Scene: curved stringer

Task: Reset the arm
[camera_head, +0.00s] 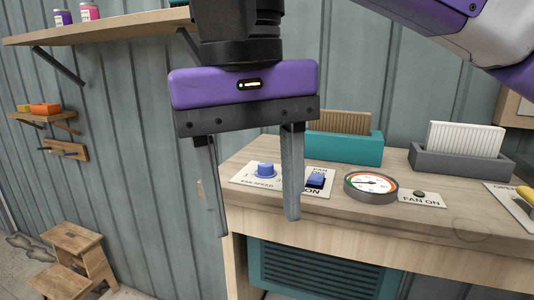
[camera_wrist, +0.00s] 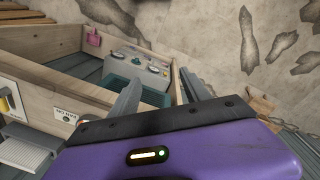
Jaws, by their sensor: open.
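My gripper (camera_head: 255,210) hangs fingers down in the head view, in front of the left end of a wooden workbench. Its two grey fingers are apart, with nothing between them. The left finger is off the bench's left edge; the right finger overlaps the control panel in the picture. The purple gripper body shows a small lit indicator. In the wrist view my gripper (camera_wrist: 155,92) is also open and empty. My purple and white arm link shows at the top right of the head view.
The bench (camera_head: 450,222) carries a blue knob (camera_head: 265,170), a blue switch (camera_head: 317,179), a round gauge (camera_head: 371,185), a teal holder (camera_head: 345,148) and a grey holder (camera_head: 455,163). A shelf (camera_head: 110,30) juts out at upper left. A wooden step stool (camera_head: 73,243) stands at lower left.

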